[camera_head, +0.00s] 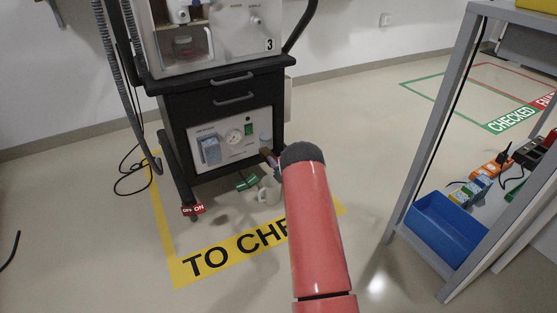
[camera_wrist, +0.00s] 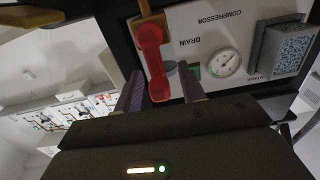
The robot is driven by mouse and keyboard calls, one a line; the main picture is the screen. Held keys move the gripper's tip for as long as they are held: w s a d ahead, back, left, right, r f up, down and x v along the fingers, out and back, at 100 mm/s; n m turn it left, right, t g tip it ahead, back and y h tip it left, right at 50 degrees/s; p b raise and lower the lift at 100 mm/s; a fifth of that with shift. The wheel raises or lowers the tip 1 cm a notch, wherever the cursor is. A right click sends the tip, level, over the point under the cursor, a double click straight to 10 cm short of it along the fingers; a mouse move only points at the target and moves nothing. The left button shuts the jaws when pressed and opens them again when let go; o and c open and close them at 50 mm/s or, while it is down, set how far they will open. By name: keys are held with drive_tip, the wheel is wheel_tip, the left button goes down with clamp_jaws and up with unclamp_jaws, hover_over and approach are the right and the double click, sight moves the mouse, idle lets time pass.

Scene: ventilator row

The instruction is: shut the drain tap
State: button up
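My gripper (camera_wrist: 160,82) is open, with one finger on each side of the red lever. A gap shows on both sides, so I see no clear grip; the depth is hard to judge. In the head view my gripper (camera_head: 270,158) is at the right part of the compressor panel (camera_head: 220,145), and my forearm and wrist hide much of it. The lever is not clear there.
The ventilator cart (camera_head: 205,99) stands by the yellow floor marking (camera_head: 205,262). A white mug (camera_head: 268,192) and a green tag (camera_head: 247,183) are beneath the panel. A grey rack (camera_head: 432,120) with a blue bin (camera_head: 437,232) stands at right. Floor between is clear.

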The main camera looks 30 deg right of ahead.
drive_tip(key=s+p, duration=0.1)
drive_tip(key=s, duration=0.6)
drive_tip(key=shift+s+d, duration=0.25)
drive_tip(key=shift+r, duration=0.1)
